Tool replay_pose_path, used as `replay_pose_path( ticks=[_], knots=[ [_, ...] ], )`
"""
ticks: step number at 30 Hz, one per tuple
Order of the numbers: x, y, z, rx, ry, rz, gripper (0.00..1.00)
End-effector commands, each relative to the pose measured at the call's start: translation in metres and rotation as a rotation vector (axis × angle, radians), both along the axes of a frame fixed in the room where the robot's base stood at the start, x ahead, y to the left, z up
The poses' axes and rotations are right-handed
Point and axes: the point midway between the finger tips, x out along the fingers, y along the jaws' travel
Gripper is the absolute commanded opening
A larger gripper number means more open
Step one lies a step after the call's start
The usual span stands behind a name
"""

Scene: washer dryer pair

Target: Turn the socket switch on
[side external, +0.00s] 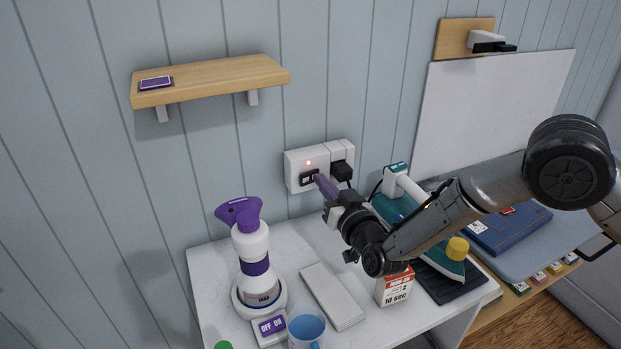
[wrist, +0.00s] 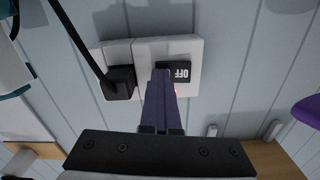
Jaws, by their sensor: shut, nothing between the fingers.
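The white wall socket (side external: 293,172) is on the panelled wall above the white table, and it also shows upside down in the wrist view (wrist: 143,48). Its black switch (side external: 306,179) carries "OFF" lettering in the wrist view (wrist: 182,73). A small red light (side external: 308,162) glows on the plate. A black plug (side external: 342,170) sits in the other half of the socket, with a cable. My gripper (side external: 317,177) is shut and empty. Its purple fingertips (wrist: 162,72) are at the switch edge, partly covering it. I cannot tell whether they touch it.
A wooden shelf (side external: 210,77) hangs at upper left. A purple-and-white device (side external: 250,245), a blue mug (side external: 307,328), a pale flat slab (side external: 332,295), a small box (side external: 395,287) and a teal iron (side external: 446,262) stand on the white table (side external: 215,262) below my arm.

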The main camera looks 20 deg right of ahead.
Motion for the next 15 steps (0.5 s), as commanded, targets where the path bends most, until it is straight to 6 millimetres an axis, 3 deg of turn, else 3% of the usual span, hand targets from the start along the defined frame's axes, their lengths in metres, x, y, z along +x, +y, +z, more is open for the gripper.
replay_pose_path(
  ticks=[5, 15],
  knots=[
    [0.002, -0.002, 0.0, 0.004, 0.002, -0.005, 0.0],
    [-0.024, -0.001, 0.001, 0.003, -0.001, -0.002, 0.0]
  ],
)
